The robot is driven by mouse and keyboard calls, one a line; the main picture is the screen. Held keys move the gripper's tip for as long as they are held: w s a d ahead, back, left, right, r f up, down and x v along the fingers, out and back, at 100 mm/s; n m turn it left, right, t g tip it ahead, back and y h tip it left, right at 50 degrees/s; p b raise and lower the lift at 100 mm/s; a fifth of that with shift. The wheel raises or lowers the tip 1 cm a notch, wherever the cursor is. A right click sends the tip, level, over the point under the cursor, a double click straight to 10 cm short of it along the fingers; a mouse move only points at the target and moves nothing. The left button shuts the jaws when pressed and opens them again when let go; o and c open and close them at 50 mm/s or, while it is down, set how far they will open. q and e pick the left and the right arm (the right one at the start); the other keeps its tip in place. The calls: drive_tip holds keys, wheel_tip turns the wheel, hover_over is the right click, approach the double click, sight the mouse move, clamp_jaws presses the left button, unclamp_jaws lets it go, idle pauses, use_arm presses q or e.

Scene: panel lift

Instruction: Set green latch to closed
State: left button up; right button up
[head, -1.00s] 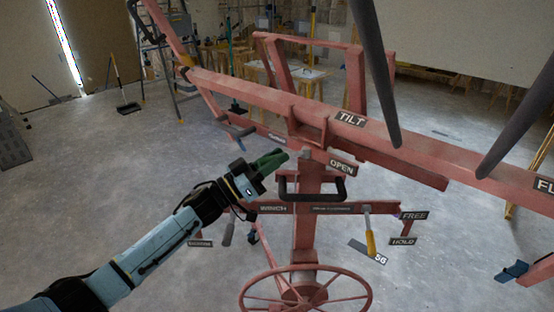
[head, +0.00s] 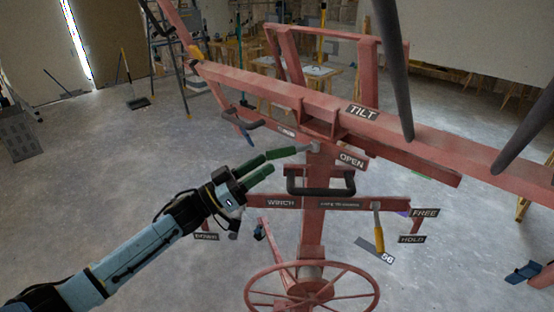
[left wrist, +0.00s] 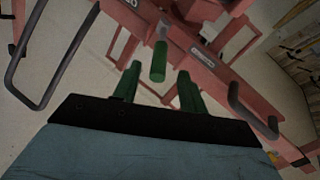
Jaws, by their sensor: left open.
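The green latch (head: 283,152) is a green grip on a short grey stem, pivoted on the pink post below the long beam. It points left, away from the OPEN label (head: 350,160) on the right of the pivot. In the left wrist view the latch's grip (left wrist: 158,62) stands just beyond the fingertips, between them in the picture. My left gripper (head: 269,165) has green fingers and is open, close to the latch's free end. My right gripper is out of view.
A black loop handle (head: 320,185) sits below the latch, and another (head: 243,120) is at the upper left. A yellow-handled lever (head: 379,234) hangs beside the FREE and HOLD labels. A pink handwheel (head: 311,291) is below. Dark bars cross the upper right.

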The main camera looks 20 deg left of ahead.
use_arm(q)
drive_tip(key=b+v, duration=0.1)
drive_tip(key=v, duration=0.5)
drive_tip(key=shift+s+a, duration=0.25)
drive_tip(key=shift+f, duration=0.2)
